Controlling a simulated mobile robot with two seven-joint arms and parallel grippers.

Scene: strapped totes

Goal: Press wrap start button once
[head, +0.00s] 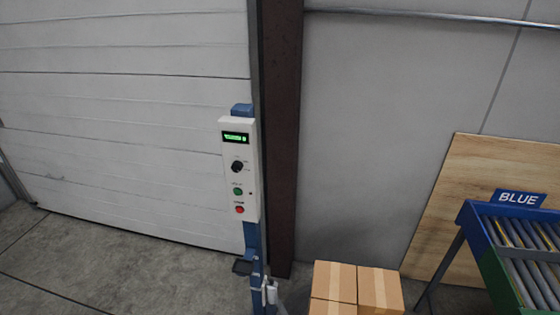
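A white control box (231,175) is mounted on a blue post (251,238) near the middle of the head view. It has a lit green display (236,138) at the top and a black knob (237,166) below that. Under the knob are a green button (238,191) and, lower, a red button (239,210). The labels beside them are too small to read, so I cannot tell from text which one is wrap start. Neither of my grippers is in the head view, and nothing covers the front of the box.
A white roller door (120,130) and a brown column (282,150) stand behind the post. Taped cartons (335,283) are stacked right of it. A roller conveyor (500,262) with a BLUE sign (518,198) and a plywood sheet (455,200) are farther right. The floor at left is clear.

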